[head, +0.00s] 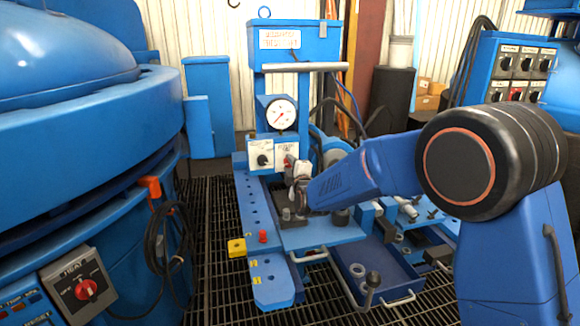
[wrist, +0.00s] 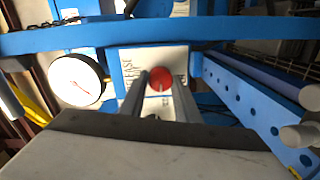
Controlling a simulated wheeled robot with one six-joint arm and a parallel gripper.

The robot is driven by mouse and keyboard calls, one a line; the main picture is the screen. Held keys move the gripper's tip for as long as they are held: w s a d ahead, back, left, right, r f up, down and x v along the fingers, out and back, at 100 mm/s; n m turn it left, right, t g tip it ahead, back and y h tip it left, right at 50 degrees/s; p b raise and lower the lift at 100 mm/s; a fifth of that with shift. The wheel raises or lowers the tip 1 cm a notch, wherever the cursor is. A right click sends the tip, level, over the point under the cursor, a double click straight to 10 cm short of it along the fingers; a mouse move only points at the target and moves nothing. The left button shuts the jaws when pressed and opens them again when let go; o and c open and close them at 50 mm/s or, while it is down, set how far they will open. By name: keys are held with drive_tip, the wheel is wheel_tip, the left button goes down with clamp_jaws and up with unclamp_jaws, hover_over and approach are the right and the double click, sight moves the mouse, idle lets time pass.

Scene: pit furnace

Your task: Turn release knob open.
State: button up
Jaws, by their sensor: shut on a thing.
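The release knob appears to be the red knob (wrist: 162,78) on a white label plate. It sits between the two grey fingers of my gripper (wrist: 161,88) in the wrist view, and the gripper is shut on it. In the head view my gripper (head: 296,171) reaches from the right to the right-hand plate under the gauge, where a bit of the red knob (head: 288,160) shows. The rest of the knob is hidden by the gripper.
A round pressure gauge (head: 281,113) is above the plates. A black knob (head: 263,160) is on the plate to the left. A blue drawer (head: 385,274) stands open below my arm. The big blue furnace (head: 80,150) fills the left side.

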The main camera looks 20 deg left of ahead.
drive_tip(key=shift+f+n, duration=0.1)
drive_tip(key=shift+n, duration=1)
drive_tip(key=o, duration=1)
drive_tip(key=shift+a, duration=0.1)
drive_tip(key=shift+o, duration=0.2)
drive_tip(key=shift+s, duration=0.1)
drive_tip(key=v, duration=1.7)
drive_tip(key=shift+s, duration=0.1)
